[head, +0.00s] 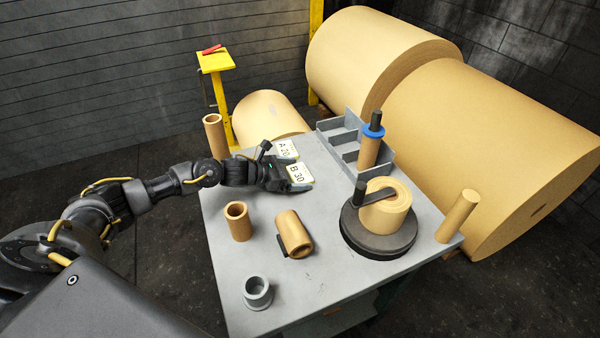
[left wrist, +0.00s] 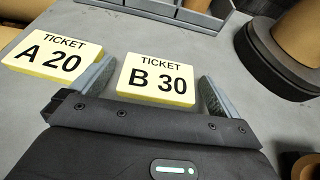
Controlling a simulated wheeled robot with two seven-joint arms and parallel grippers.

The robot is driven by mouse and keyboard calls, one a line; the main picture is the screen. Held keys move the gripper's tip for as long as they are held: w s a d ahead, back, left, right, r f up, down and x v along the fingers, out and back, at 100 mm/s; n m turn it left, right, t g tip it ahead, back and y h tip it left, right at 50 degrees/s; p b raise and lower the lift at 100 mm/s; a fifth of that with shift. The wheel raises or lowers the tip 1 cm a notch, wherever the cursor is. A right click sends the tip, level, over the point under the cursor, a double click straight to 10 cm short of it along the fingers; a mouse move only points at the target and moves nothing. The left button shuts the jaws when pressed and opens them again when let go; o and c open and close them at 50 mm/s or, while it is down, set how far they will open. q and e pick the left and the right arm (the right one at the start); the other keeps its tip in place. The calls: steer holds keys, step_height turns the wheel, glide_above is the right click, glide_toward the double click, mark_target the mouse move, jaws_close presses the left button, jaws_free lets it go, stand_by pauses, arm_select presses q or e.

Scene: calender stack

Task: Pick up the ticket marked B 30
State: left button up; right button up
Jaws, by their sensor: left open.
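The ticket marked B 30 (left wrist: 157,80) is a white block with yellow edges, lying flat on the grey table. It also shows in the head view (head: 300,173). My left gripper (left wrist: 157,88) is open, with one finger on each side of the B 30 ticket. Whether either finger touches it I cannot tell. In the head view my left gripper (head: 290,186) is low over the table at the ticket. The ticket marked A 20 (left wrist: 54,56) lies to the left of the left finger; in the head view it is behind B 30 (head: 285,150). My right gripper is not in view.
A grey divided rack (head: 340,137) stands behind, with a tube wearing a blue ring (head: 373,131). A paper roll (head: 386,215) sits on a dark round base (head: 378,240). Brown tubes (head: 238,222) (head: 293,234) and a grey ring (head: 257,292) are on the front table.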

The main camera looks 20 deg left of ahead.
arm_select(q)
steer(key=c, duration=0.9)
steer(key=shift+r, duration=0.5)
steer(key=s+d+r+b, duration=0.3)
steer(key=s+d+r, duration=0.3)
steer(key=s+r, duration=0.6)
steer(key=shift+s+b, duration=0.35)
steer(key=shift+b, duration=0.05)
